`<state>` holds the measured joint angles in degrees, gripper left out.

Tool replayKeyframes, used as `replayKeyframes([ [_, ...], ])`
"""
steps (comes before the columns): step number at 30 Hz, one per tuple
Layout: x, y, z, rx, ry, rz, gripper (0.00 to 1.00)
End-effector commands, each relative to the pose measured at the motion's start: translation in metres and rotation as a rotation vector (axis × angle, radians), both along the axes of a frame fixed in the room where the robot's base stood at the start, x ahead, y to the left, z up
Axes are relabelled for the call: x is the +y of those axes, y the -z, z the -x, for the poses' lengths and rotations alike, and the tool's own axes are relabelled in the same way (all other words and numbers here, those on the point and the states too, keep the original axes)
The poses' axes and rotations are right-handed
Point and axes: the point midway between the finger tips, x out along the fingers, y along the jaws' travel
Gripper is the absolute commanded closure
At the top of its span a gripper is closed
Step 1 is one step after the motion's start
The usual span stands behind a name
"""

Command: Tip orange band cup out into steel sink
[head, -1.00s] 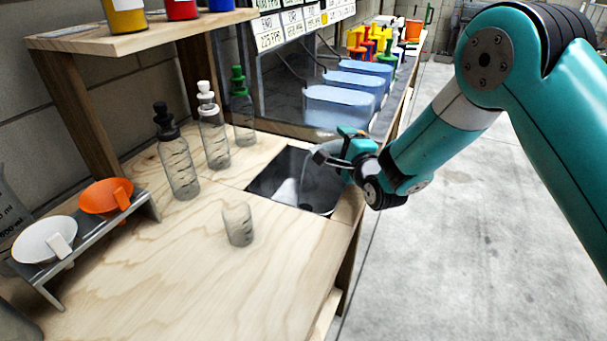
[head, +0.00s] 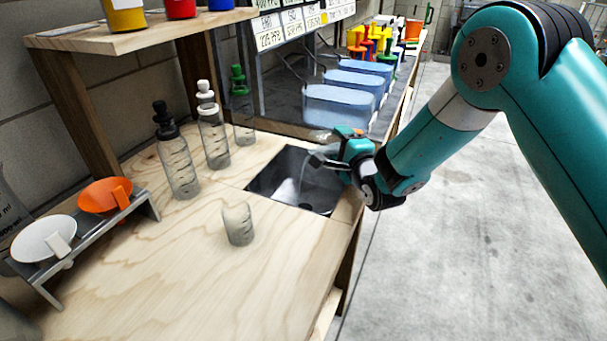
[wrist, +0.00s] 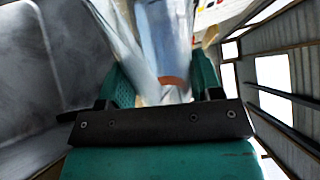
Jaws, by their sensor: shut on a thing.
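The orange band cup is clear. In the wrist view the cup (wrist: 165,40) lies between my fingers, with its orange band (wrist: 173,82) close to the palm. My gripper (head: 332,148) is shut on it above the right part of the steel sink (head: 268,182). In the head view the cup (head: 321,135) shows faintly as a pale, tilted shape at the fingers, partly hidden by them. A thin pale streak (head: 303,174) shows below it in the sink; I cannot tell if it is liquid. The cup's contents are not clear.
A clear beaker (head: 238,224) stands on the wooden bench (head: 190,280) in front of the sink. Several stoppered bottles (head: 213,138) stand behind it to the left. Orange (head: 105,195) and white (head: 44,238) funnels sit on a rack. Blue tubs (head: 338,107) stand beyond the sink.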

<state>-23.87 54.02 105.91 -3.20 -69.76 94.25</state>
Motion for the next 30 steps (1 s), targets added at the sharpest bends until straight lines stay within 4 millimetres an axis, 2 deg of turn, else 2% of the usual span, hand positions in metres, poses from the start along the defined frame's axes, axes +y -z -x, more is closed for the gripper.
replayKeyframes([
  [30, 0.0016, 0.0022, 0.0008, -0.033, 0.000, 0.072, 0.74],
])
